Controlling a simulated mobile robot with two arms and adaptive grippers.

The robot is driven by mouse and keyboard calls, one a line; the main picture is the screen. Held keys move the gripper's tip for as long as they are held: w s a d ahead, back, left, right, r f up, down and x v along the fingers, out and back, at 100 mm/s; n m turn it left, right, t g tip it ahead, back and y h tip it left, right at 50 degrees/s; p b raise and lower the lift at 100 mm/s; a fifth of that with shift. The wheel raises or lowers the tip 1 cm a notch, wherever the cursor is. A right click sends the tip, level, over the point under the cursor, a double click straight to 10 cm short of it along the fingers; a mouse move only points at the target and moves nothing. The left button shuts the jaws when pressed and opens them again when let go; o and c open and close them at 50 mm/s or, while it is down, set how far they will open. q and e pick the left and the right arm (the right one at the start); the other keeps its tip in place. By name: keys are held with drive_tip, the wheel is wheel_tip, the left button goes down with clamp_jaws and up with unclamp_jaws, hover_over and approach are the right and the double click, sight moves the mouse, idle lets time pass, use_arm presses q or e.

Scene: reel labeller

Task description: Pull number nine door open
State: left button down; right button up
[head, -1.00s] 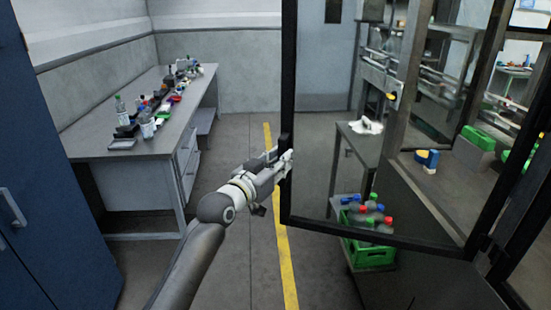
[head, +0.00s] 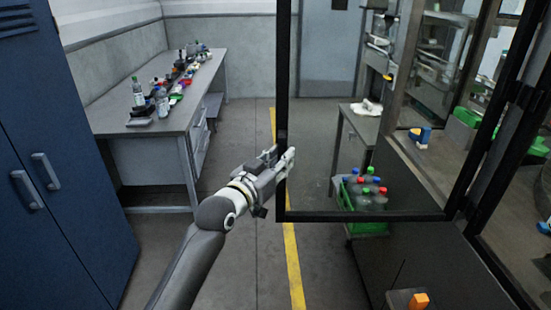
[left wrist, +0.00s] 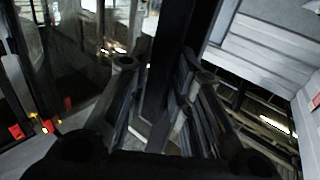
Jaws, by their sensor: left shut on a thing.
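The door is a glass panel in a black frame (head: 360,216), standing swung out from the machine, with its free edge at left and its right side close to the machine's frame. My left gripper (head: 284,160) is shut on the upright at the door's free edge, a little above its lower corner. In the left wrist view, the dark upright (left wrist: 168,60) runs between the two fingers. No number is readable on the door. My right gripper is out of view.
A blue locker (head: 60,170) stands close at left. A grey bench (head: 150,128) with bottles and small items is behind it. Bottles in a green crate (head: 368,229) show behind the door. An orange block (head: 419,300) is at lower right. Floor around the yellow line (head: 291,255) is clear.

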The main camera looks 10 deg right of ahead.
use_arm(q)
drive_tip(key=shift+s+d, duration=0.1)
drive_tip(key=shift+d, duration=0.1)
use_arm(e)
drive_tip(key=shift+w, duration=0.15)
use_arm(q)
drive_tip(key=c, duration=1.6)
unclamp_jaws()
drive_tip(key=shift+d, duration=0.15)
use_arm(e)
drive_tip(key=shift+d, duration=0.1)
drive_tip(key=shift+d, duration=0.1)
use_arm(q)
drive_tip(key=v, duration=1.2)
drive_tip(key=shift+f, duration=0.1)
